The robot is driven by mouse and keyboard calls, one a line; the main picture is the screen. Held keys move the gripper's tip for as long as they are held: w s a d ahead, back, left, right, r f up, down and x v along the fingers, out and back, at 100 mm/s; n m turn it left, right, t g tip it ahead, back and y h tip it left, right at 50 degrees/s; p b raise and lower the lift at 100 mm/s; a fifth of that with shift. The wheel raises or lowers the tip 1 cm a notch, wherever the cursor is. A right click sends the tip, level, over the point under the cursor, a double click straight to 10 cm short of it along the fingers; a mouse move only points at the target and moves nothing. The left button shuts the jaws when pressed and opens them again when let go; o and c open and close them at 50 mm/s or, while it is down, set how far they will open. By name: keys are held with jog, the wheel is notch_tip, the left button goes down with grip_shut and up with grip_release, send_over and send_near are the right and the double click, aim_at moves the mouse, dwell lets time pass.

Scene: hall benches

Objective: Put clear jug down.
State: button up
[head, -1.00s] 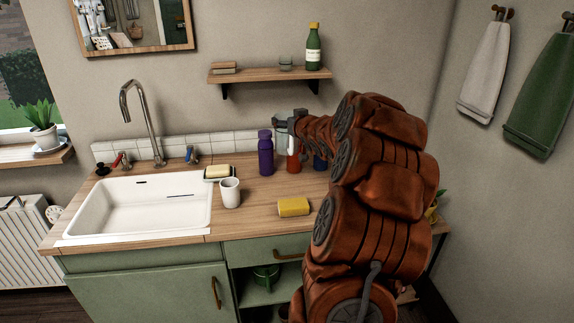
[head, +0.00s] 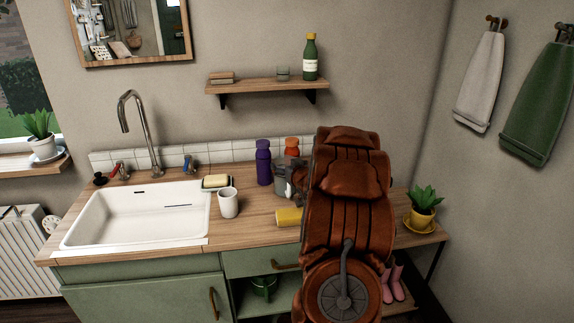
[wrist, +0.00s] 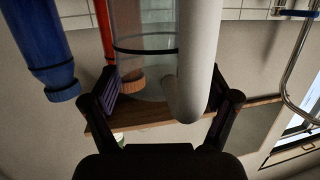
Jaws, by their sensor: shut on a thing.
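The clear jug (head: 281,184) shows as a small greyish see-through shape over the worktop, in front of the orange bottle. In the wrist view, which is upside down, the jug (wrist: 145,68) fills the space between the fingers and has a dark band. A thick pale bar with a rounded end, perhaps its handle, stands in front of it. My gripper (wrist: 165,98) is shut on the jug; in the head view my gripper (head: 292,183) is partly hidden by my arm. I cannot tell whether the jug's base touches the wooden worktop (head: 255,211).
A purple bottle (head: 263,162) and an orange bottle (head: 292,148) stand behind the jug. A blue bottle (wrist: 45,50) is close by. A yellow sponge (head: 288,217) and white mug (head: 228,203) are in front. The sink (head: 130,215) is left, a potted plant (head: 423,205) right.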

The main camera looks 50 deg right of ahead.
jog(key=shift+f, duration=0.15)
jog(key=o, duration=1.4)
jog(key=shift+c, duration=0.2)
jog(key=b+v, duration=0.2)
jog(key=v, duration=1)
jog(key=shift+a, duration=0.15)
